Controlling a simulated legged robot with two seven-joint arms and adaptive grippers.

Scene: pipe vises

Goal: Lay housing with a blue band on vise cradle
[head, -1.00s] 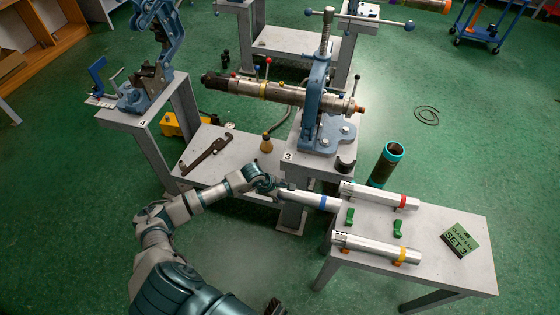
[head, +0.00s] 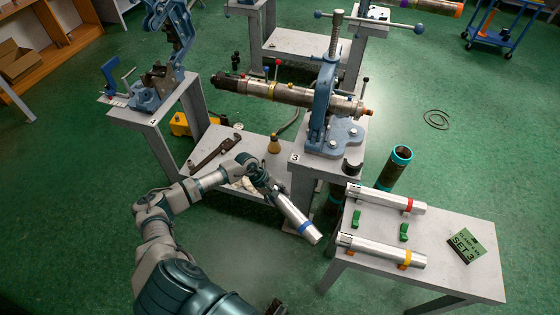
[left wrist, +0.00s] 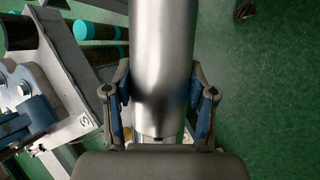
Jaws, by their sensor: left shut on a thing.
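The housing with a blue band (head: 297,215) is a silver cylinder held in the air, tilted down to the right. My left gripper (head: 274,190) is shut around its upper end. In the left wrist view the silver housing (left wrist: 160,60) runs between both fingers (left wrist: 160,105); its blue band is not seen there. The left vise (head: 155,88) stands on a grey stand, with no pipe seen in it. Vise 3 (head: 323,105) holds a long metal assembly (head: 285,93) with a yellow band. My right gripper is not in view.
A grey table (head: 465,285) at right carries a red-banded housing (head: 385,198), a yellow-banded housing (head: 380,250), green blocks (head: 404,232) and a SET 3 sign (head: 465,246). A teal-rimmed pipe (head: 396,170) stands behind it. A wrench (head: 215,153) lies on the low shelf.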

